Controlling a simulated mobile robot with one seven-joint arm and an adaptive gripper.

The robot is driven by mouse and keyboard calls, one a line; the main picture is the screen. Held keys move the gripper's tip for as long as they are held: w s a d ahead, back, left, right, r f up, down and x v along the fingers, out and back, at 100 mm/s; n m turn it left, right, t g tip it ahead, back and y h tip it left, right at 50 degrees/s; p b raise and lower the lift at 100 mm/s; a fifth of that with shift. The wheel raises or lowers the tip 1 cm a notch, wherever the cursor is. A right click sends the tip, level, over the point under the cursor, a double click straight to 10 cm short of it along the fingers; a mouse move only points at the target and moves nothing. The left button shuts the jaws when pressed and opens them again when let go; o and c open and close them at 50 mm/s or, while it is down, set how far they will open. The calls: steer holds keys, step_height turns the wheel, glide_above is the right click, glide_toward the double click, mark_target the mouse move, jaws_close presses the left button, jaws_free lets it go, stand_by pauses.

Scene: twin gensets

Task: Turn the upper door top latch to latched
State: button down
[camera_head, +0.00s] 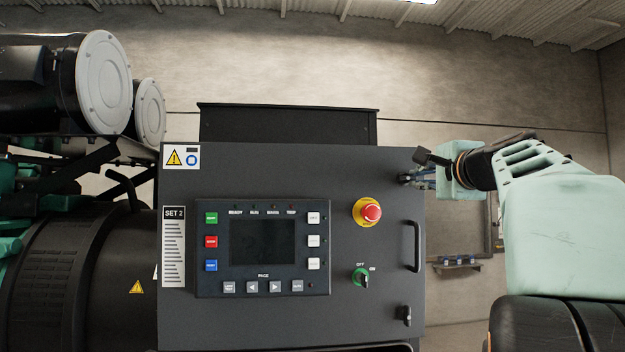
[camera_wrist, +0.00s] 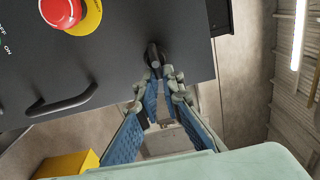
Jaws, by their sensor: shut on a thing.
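The upper door (camera_head: 190,225) is a dark grey panel marked SET 2, facing me in the head view. Its top latch is a small dark knob (camera_wrist: 153,56) near the door's edge in the wrist view. My gripper (camera_wrist: 160,78) has its fingertips shut on the latch, one on each side of it. In the head view my gripper (camera_head: 412,179) reaches in from the right to the door's top right corner and largely hides the latch. I cannot tell the latch's exact angle. A lower latch (camera_head: 404,314) shows near the door's bottom right.
A yellow box (camera_wrist: 68,165) shows below in the wrist view. A genset (camera_head: 75,260) stands at left.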

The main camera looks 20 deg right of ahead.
steer(key=c, duration=2)
jaws_free()
steer(key=shift+c, duration=0.2)
steer(key=shift+r, duration=0.1)
step_height(320, 180, up, 10)
